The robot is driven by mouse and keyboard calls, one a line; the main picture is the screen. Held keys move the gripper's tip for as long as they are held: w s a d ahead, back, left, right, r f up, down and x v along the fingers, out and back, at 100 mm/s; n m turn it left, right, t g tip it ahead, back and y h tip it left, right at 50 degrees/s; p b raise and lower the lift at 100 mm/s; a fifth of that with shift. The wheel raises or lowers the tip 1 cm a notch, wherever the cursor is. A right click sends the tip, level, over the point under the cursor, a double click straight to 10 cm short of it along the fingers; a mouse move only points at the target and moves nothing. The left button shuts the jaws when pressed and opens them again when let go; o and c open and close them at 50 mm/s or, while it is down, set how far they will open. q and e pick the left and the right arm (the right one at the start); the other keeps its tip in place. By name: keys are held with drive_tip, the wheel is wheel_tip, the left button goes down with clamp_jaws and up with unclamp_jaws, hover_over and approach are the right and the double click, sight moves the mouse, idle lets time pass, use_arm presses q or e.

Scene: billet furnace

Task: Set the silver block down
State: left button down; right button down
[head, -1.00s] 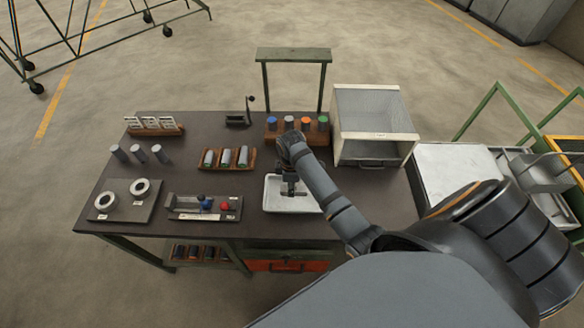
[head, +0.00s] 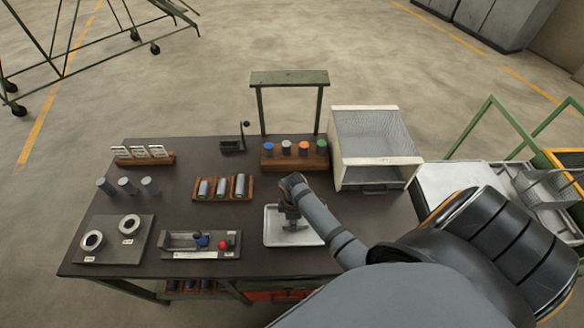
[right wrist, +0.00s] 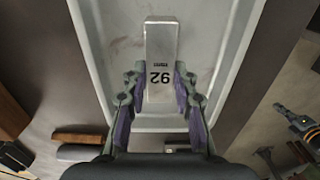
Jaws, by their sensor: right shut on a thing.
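The silver block (right wrist: 161,48), marked 92, lies between the fingers of my right gripper (right wrist: 158,88) in the right wrist view. The gripper is shut on its near part. Below it is the white tray (right wrist: 228,60). In the head view my right gripper (head: 291,218) points down over the tray (head: 270,238), on the front right part of the dark table (head: 170,210). I cannot tell whether the block touches the tray floor. My left gripper is out of view.
A fixture (head: 200,243) with red and blue knobs is close on the left.

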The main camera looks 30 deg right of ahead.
drive_tip(key=shift+s, duration=0.25)
drive_tip(key=c, duration=1.1)
unclamp_jaws()
drive_tip(key=shift+f, duration=0.1)
drive_tip(key=shift+o, duration=0.2)
drive_tip(key=shift+r, duration=0.45)
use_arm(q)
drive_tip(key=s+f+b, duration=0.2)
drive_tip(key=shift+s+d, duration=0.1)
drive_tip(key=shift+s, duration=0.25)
use_arm(e)
wheel_tip(320, 180, up, 12)
drive_tip(key=shift+f, duration=0.2)
drive_tip(key=shift+f, duration=0.1)
